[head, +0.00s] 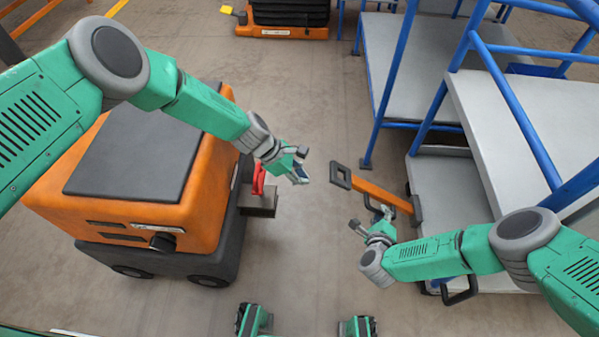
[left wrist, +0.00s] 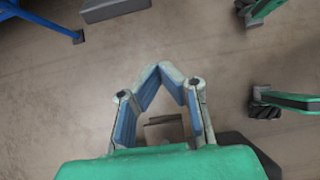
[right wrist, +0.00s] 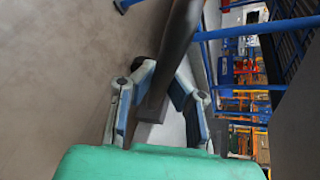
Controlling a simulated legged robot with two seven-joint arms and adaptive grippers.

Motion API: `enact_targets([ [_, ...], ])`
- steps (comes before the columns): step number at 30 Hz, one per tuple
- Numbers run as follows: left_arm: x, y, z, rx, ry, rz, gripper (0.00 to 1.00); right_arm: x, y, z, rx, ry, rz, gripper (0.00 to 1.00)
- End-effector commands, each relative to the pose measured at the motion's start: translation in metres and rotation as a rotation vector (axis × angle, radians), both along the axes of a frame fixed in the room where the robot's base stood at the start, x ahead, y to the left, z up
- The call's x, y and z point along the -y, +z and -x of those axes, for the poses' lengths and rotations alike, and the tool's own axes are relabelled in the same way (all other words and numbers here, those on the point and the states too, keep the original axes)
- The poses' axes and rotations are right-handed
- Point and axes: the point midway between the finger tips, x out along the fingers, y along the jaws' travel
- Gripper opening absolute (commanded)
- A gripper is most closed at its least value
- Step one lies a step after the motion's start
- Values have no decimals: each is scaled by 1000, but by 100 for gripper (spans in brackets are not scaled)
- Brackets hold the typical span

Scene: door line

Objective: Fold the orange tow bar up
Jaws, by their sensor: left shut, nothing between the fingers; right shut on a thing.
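The orange tow bar (head: 378,193) juts out to the left from the grey cart (head: 450,190), with a dark loop at its free end. My right gripper (head: 371,218) is at the near side of the bar. In the right wrist view a dark-looking bar (right wrist: 180,40) runs between the shut fingers (right wrist: 160,85), which grip it; the exact contact is partly hidden. My left gripper (head: 301,174) is shut and empty, left of the bar's loop and apart from it. Its fingertips meet in the left wrist view (left wrist: 163,72).
An orange and black tug (head: 140,185) stands on the left, with a grey hitch block (head: 258,204) and a red lever (head: 259,180) facing the bar. Blue rails (head: 515,115) rise from the cart. Another blue-framed cart (head: 400,60) stands behind. The floor between tug and bar is clear.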

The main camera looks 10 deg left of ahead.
Motion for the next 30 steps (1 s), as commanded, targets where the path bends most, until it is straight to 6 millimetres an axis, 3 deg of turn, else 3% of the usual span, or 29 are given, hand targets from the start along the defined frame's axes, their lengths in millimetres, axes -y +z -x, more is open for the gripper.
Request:
enact_targets([
  [3, 16, -22, 1, 0, -3, 0, 0, 3, -5, 6, -12, -4, 4, 0],
  [9, 34, -47, 0, 0, -2, 0, 0, 3, -5, 6, -12, -4, 4, 0],
  [18, 53, -17, -2, 2, -3, -1, 0, 3, -5, 6, -12, -4, 4, 0],
  [30, 56, -13, -1, 1, -2, -1, 0, 4, -5, 6, -12, -5, 5, 0],
])
